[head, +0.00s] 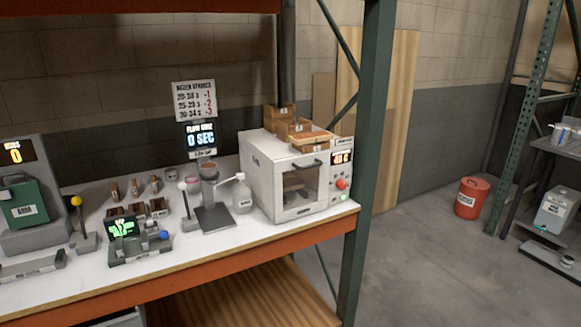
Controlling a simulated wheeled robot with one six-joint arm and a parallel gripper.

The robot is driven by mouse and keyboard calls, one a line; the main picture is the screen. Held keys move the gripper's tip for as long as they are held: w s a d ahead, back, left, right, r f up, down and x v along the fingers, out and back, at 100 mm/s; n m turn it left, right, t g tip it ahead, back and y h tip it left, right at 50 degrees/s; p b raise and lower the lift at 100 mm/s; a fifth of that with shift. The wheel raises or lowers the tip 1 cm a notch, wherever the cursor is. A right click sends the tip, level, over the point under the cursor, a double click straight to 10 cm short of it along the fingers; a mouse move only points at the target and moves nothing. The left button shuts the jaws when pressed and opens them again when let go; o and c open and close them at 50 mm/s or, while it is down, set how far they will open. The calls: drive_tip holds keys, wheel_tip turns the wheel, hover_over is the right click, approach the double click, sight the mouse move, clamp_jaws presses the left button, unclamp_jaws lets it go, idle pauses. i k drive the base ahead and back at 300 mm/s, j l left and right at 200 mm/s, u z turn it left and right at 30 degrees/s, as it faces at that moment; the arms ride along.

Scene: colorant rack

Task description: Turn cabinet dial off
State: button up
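The cabinet (270,180) is a white box with a dark window door, standing at the right end of the workbench. Its front panel on the right carries a lit orange display (342,158). A red dial (341,184) sits below the display, and a small green light (344,197) shows under it. The display digits and the dial's exact setting are too small to read surely. The cabinet door looks closed, with a dark handle (304,163) near its top. My gripper is not in view.
Wooden boxes (281,118) sit on the cabinet. A rack post (366,150) rises just right of it. Open floor (430,260) lies right, with a red bin (471,198).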

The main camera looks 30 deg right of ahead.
sight(340, 184)
drive_tip(key=i+l, duration=0.35)
drive_tip(key=i+l+z, duration=0.15)
drive_tip(key=i+l, duration=0.2)
drive_tip(key=i, duration=0.1)
